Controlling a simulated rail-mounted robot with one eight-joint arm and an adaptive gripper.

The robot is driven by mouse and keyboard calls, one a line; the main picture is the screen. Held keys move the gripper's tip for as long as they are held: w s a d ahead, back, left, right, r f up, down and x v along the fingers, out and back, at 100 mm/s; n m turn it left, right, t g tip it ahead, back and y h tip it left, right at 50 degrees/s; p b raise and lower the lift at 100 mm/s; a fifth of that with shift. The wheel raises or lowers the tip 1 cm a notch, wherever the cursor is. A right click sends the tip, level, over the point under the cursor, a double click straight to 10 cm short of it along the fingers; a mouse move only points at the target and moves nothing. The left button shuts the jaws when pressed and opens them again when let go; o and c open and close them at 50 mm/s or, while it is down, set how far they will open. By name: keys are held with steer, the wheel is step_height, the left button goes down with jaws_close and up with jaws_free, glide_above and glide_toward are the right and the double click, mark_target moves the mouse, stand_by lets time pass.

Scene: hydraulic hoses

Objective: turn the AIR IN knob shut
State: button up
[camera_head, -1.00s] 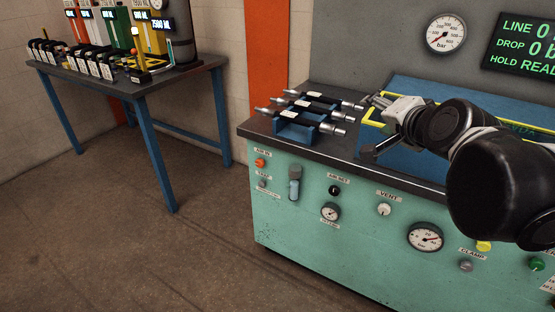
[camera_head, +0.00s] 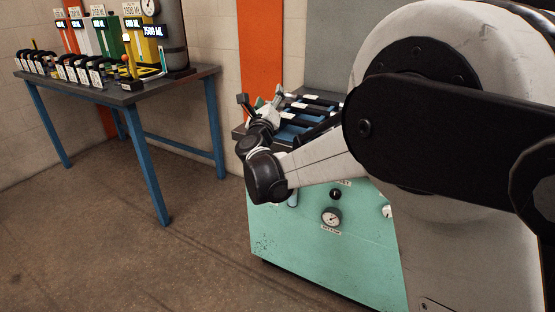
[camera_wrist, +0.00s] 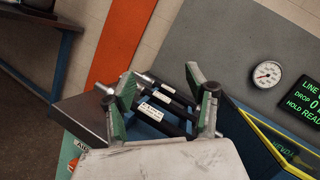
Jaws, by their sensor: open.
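The orange AIR IN knob (camera_wrist: 73,164) shows at the lower left of the wrist view, beside its partly visible white label. In the head view the knob is hidden behind my arm. The knob lies below and left of the fingers and is not touched.
Dark hoses (camera_wrist: 165,106) with metal ends lie on the bench between and beyond the fingers in the wrist view. Floor left of the bench is clear.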

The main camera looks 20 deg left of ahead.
steer(key=s+a+f+m+g+h+b, duration=0.15)
steer(key=a+f+m, duration=0.3)
steer(key=f, duration=0.65)
steer(key=s+a+f+m+g+h+b, duration=0.1)
steer(key=s+a+f+m+h, duration=0.3)
steer(key=f, duration=0.6)
steer(key=a+f+m+g+h+b, duration=0.1)
steer(key=a+f+m+h, duration=0.15)
steer(key=f+m, duration=0.6)
steer(key=w+d+f+b, duration=0.1)
steer(key=w, duration=0.3)
steer(key=w+d+n+b, duration=0.1)
steer(key=w, duration=0.3)
steer(key=w+f+n+b, duration=0.1)
steer(key=w, duration=0.3)
steer(key=shift+w+d+f+t+y+b, duration=0.25)
steer(key=shift+w+d+f+y+b, duration=0.05)
steer(key=shift+w+d+y, duration=0.1)
steer(key=shift+c, duration=0.5)
steer(key=c, duration=1.1)
steer(key=shift+o, duration=0.2)
